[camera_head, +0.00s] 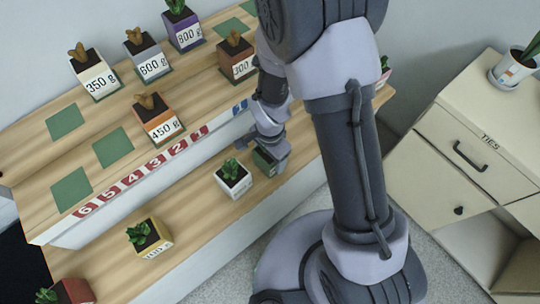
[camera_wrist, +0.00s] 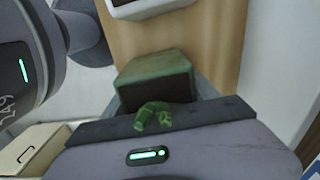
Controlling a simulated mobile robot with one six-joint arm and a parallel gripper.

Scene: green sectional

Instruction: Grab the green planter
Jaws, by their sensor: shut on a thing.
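The green planter (camera_head: 265,162) is a small dark green cube pot at the right part of the lower wooden shelf (camera_head: 205,205). My gripper (camera_head: 267,150) reaches down over it and is shut on it; the gripper hides part of the pot. In the wrist view, the planter's green side (camera_wrist: 155,75) shows just beyond the gripper body (camera_wrist: 160,135), with a green plant sticking up at its edge. I cannot tell whether the pot still touches the shelf.
A white planter (camera_head: 233,181) stands close to its left. A yellow planter (camera_head: 150,238) and a red planter (camera_head: 72,291) stand farther left. Several labelled planters, such as the orange one (camera_head: 159,122), stand on the upper shelf. A cream cabinet (camera_head: 445,150) is at the right.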

